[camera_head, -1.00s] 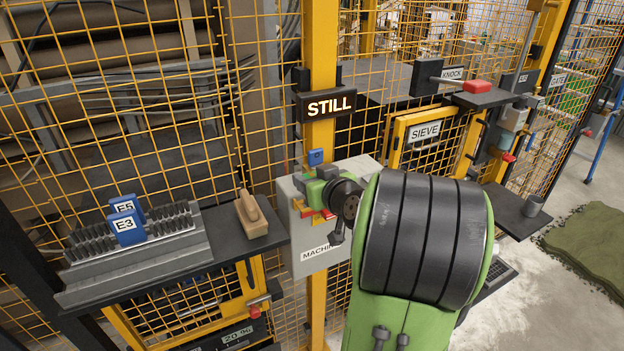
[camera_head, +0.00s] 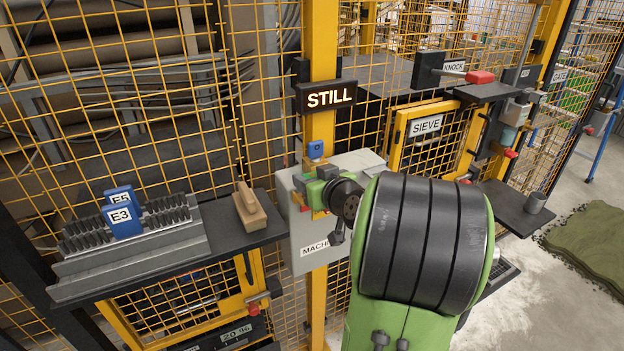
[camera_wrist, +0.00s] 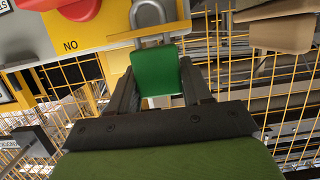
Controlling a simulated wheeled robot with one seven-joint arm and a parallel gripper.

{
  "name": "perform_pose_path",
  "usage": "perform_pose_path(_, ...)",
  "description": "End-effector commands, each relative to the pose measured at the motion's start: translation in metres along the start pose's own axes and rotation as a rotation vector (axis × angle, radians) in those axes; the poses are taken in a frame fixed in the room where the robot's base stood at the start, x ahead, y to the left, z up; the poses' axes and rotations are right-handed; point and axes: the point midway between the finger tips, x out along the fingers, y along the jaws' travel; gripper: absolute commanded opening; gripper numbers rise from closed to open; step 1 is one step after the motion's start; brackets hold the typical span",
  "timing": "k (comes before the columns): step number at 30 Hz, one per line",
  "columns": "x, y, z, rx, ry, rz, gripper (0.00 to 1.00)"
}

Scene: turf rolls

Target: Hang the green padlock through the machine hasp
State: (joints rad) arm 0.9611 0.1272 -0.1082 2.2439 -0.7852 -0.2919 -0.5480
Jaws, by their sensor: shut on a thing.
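The green padlock (camera_wrist: 157,72) is between the fingers of my gripper (camera_wrist: 160,85) in the wrist view, with its grey shackle (camera_wrist: 153,14) pointing away from the gripper. My gripper is shut on it. A blue tag or lock (camera_head: 316,150) shows above the box.
A shelf at the left holds a brush-like rack (camera_head: 130,250) with blue E5 and E3 plates and a wooden block (camera_head: 250,210). A STILL sign (camera_head: 327,97) is on the yellow post. Mesh fencing stands behind. A red switch (camera_wrist: 75,8) is close to the padlock in the wrist view.

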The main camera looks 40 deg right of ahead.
Motion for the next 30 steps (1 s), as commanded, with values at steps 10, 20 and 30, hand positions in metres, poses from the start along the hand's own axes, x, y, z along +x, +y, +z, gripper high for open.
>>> perform_pose_path(10, 0.003, 0.000, 0.008, -0.001, 0.001, 0.000, 0.16)
perform_pose_path(20, 0.003, 0.000, 0.008, 0.000, 0.001, 0.000, 0.79)
perform_pose_path(30, -0.012, 0.001, 0.009, 0.000, 0.000, 0.004, 0.79)
